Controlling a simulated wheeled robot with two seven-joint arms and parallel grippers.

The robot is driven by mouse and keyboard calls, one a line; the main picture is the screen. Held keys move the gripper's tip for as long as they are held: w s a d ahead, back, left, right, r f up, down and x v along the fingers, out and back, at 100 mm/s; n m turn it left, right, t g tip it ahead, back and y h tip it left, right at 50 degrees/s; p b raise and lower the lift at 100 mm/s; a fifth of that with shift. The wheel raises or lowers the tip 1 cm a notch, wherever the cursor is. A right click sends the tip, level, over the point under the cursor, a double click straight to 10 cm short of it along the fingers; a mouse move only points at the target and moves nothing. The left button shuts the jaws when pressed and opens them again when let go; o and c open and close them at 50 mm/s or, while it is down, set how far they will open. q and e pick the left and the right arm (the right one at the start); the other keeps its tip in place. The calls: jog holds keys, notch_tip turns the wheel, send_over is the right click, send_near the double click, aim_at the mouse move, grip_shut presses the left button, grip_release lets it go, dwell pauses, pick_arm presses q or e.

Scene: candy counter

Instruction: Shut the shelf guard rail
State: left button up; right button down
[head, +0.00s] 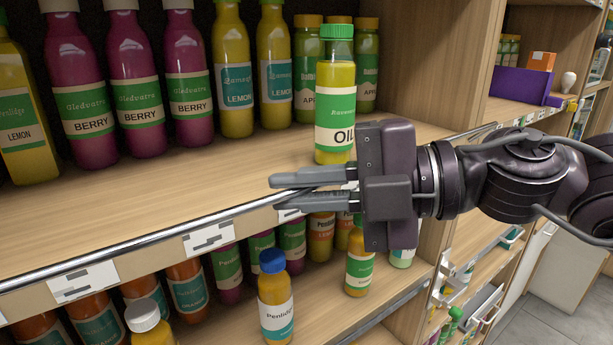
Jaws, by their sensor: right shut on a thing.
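The guard rail (150,239) is a thin shiny metal bar running along the front edge of the upper shelf (200,200), about level with the shelf board. My right gripper (277,192) reaches in from the right with its fingers pointing left. Its two grey fingers are shut on the rail, one above the other, and cover a short stretch of it. The rail shows again to the right of the gripper. My left gripper is not in view.
An oil bottle (335,105) with a green cap stands just behind my right gripper. Berry (135,85) and lemon (233,75) bottles stand farther back. A blue-capped bottle (275,305) stands on the shelf below. A wooden upright (465,60) is at right.

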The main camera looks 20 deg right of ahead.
jog(key=shift+w+a+r+m+g+h+p, duration=0.1)
jog(key=shift+w+a+r+m+g+h, duration=0.15)
jog(key=shift+w+m+g+h, duration=0.55)
jog(key=shift+w+a+r+m+g+h+p, duration=0.1)
jog(key=shift+w+a+r+m+g+h, duration=0.2)
jog(key=shift+w+m+g+h, duration=0.45)
jog(key=shift+w+a+r+m+g+h+p, duration=0.1)
jog(key=shift+w+a+r+m+g+h, duration=0.15)
jog(key=shift+w+m+g+h, duration=0.55)
jog(key=shift+s+y, duration=0.25)
jog(key=shift+s, duration=0.05)
jog(key=c, duration=1.5)
grip_release()
jog(key=shift+c, duration=0.2)
jog(key=shift+d+r, duration=0.1)
jog(key=w+v, duration=0.1)
jog(key=v, duration=0.6)
jog(key=shift+s+d, duration=0.25)
jog(key=shift+s, duration=0.2)
jog(key=shift+r, duration=0.15)
